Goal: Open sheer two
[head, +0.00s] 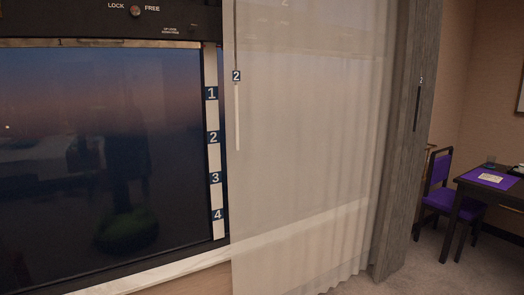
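A sheer curtain (310,150) hangs across the middle of the head view, semi-transparent and pale. A white pull wand (237,118) hangs near its left edge, under a dark tag marked 2 (236,76). The sheer spans from just right of the numbered strip to the grey drape at the right. Neither of my grippers is in view, so nothing is seen touching the sheer or its wand.
A dark window (100,150) fills the left, beside a strip numbered 1 to 4 (214,157). A LOCK/FREE knob (135,11) is above. A grey drape (411,130) with a dark wand hangs right. A purple chair (440,190) and table (493,186) stand far right; carpet between is clear.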

